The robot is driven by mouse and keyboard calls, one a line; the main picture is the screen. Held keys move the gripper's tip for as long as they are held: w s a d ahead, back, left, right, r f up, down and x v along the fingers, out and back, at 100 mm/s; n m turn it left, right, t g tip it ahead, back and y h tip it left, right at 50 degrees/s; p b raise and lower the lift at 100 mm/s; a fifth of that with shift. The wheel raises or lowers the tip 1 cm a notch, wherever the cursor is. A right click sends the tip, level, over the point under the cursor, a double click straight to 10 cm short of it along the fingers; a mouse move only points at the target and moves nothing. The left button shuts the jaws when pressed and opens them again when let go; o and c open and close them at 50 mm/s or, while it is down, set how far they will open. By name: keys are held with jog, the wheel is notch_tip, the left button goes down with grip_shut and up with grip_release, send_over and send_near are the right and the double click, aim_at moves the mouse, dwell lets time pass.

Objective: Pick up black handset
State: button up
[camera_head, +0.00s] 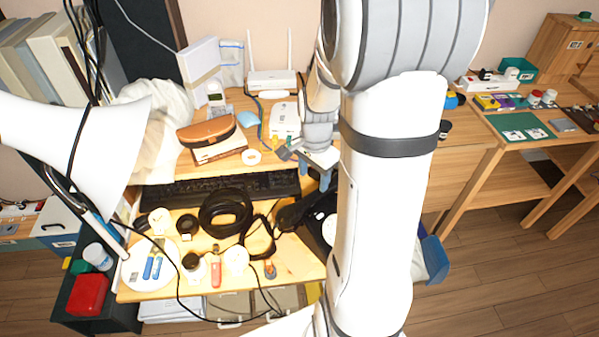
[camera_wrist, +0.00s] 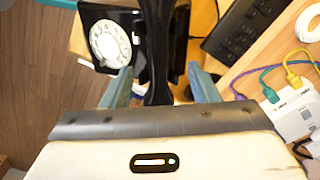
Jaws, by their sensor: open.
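The black handset (camera_wrist: 156,45) lies across the black dial phone in the wrist view, running up and down the picture. The phone's white dial (camera_wrist: 109,43) shows to its left. In the head view the handset (camera_head: 292,213) is a dark shape below my gripper, and the phone (camera_head: 316,238) is partly hidden behind my arm. My gripper (camera_wrist: 160,80) is open, with one blue-grey finger on each side of the handset in the picture. In the head view my gripper (camera_head: 316,180) points down above the desk. I cannot tell whether the fingers touch the handset.
A black keyboard (camera_head: 225,189) lies left of my gripper. A white router (camera_head: 272,78) and a brown case (camera_head: 207,135) stand behind. A white lamp (camera_head: 75,140) is at the left. Small items crowd the front edge.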

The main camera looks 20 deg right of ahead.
aim_at(318, 192)
jog(key=shift+m, duration=0.4)
jog(key=f, duration=0.3)
jog(key=d+f, duration=0.1)
jog(key=f, duration=0.5)
jog(key=shift+w+d, duration=0.2)
jog(key=shift+d, duration=0.2)
